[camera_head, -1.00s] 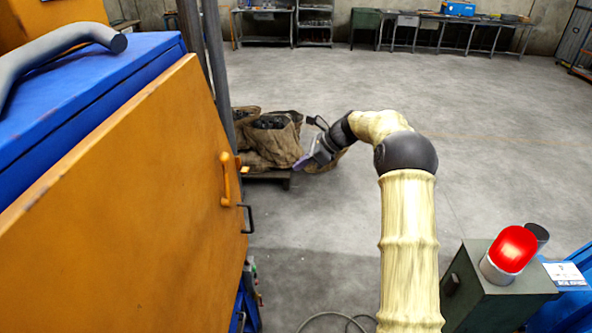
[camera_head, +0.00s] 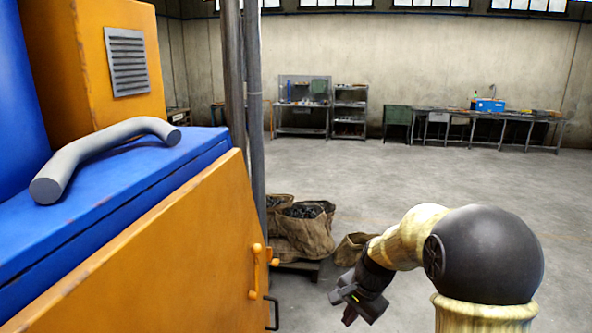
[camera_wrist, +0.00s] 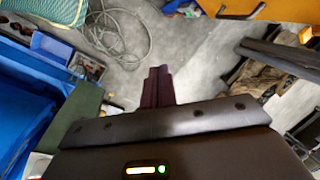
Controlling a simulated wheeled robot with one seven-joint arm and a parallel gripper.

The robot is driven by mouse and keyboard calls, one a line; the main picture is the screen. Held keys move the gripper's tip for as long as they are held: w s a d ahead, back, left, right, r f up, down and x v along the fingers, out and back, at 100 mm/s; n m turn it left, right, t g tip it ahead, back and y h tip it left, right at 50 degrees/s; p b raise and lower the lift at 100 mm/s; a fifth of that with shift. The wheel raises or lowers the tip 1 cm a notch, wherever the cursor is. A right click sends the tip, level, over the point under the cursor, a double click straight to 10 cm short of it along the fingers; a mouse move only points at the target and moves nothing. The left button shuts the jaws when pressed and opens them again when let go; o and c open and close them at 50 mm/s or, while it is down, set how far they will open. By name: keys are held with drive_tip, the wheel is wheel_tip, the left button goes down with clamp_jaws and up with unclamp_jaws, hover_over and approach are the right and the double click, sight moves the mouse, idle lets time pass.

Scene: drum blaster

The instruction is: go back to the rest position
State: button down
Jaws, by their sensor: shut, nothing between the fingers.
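My gripper (camera_head: 350,314) hangs at the end of my bent arm, low in the head view and right of the orange door. Its fingers point down. In the wrist view the two dark fingers (camera_wrist: 158,88) lie side by side, shut, with nothing between them. The gripper is in free air, apart from the machine and the sacks.
The blaster's orange door (camera_head: 170,265) with its handle (camera_head: 256,270) fills the left, under a blue top (camera_head: 100,190). Filled sacks (camera_head: 303,230) sit on a pallet beyond. A coiled hose (camera_wrist: 118,35) lies on the floor. Workbenches (camera_head: 470,115) line the far wall. Open floor lies between.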

drive_tip(key=s+d+f+n+h, duration=0.1)
drive_tip(key=s+n, duration=0.3)
drive_tip(key=s, duration=0.5)
drive_tip(key=s+d+n+h, duration=0.1)
drive_tip(key=s+n, duration=0.4)
drive_tip(key=s, duration=0.4)
drive_tip(key=shift+d+f+n+t+b, duration=0.3)
drive_tip(key=shift+d+f+t, duration=0.05)
drive_tip(key=shift+f+t, duration=0.05)
drive_tip(key=shift+w, duration=0.1)
drive_tip(key=c, duration=2.1)
unclamp_jaws()
